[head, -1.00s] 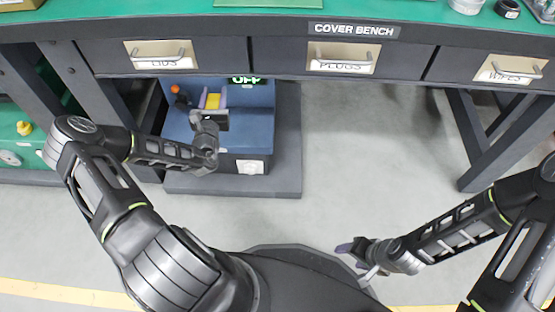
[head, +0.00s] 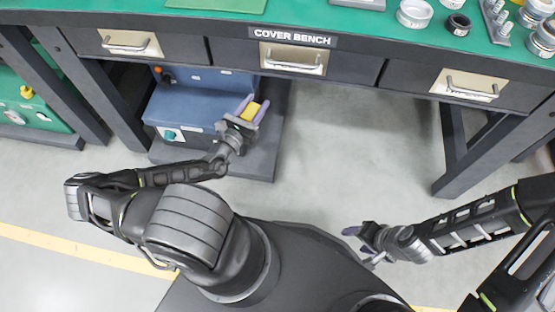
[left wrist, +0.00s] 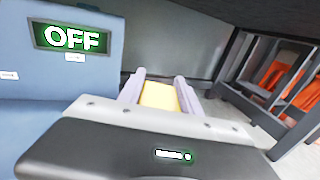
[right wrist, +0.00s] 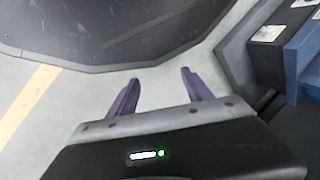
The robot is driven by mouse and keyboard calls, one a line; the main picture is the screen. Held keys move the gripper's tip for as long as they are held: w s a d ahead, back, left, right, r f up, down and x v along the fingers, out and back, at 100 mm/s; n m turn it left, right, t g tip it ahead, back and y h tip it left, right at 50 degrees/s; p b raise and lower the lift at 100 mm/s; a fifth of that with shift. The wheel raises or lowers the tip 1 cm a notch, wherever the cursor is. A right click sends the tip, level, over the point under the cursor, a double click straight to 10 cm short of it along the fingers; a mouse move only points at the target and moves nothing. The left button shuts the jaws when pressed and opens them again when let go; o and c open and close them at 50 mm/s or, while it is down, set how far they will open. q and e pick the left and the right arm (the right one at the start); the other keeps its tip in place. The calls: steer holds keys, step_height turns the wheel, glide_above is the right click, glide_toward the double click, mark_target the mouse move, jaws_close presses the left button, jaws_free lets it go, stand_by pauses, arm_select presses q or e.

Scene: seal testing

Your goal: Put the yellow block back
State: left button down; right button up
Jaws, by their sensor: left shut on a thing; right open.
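My left gripper (head: 247,110) is shut on the yellow block (head: 251,111). It holds the block above the right edge of the blue machine's dark base, below the bench's drawers. In the left wrist view the yellow block (left wrist: 160,96) sits between the two purple-grey fingers. The blue machine (left wrist: 60,95) stands to its left there, with a lit green "OFF" sign (left wrist: 71,38). My right gripper (head: 352,242) is open and empty, low over the floor at the right; its spread fingers also show in the right wrist view (right wrist: 155,92).
The cover bench (head: 345,62) runs across the top, with several handled drawers and small parts on top. Its dark legs (head: 455,150) stand at the right. A green machine with a small yellow thing (head: 26,92) is at far left. Open floor (head: 350,150) lies in the middle.

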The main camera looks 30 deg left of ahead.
arm_select(q)
steer(key=shift+w+d+f+m+h, duration=0.1)
steer(key=shift+d+f+m+h, duration=0.1)
steer(key=shift+d+h, duration=0.25)
steer(key=shift+d+f+m+h, duration=0.15)
steer(key=shift+d+m+h, duration=0.1)
steer(key=shift+d, duration=0.4)
arm_select(e)
steer(key=shift+d, duration=0.15)
arm_select(q)
step_height(320, 180, down, 23)
steer(key=b, duration=1.3)
steer(key=shift+f, duration=0.15)
steer(key=shift+f+b, duration=0.25)
steer(key=shift+b, duration=0.1)
arm_select(e)
step_height(320, 180, down, 14)
steer(key=w+d+t, duration=0.1)
steer(key=w, duration=0.2)
steer(key=shift+r, duration=0.15)
steer(key=shift+d, duration=0.1)
arm_select(q)
steer(key=shift+f+b, duration=1.3)
steer(key=shift+f, duration=0.8)
arm_select(e)
steer(key=shift+w+f, duration=0.15)
steer(key=shift+f, duration=1.05)
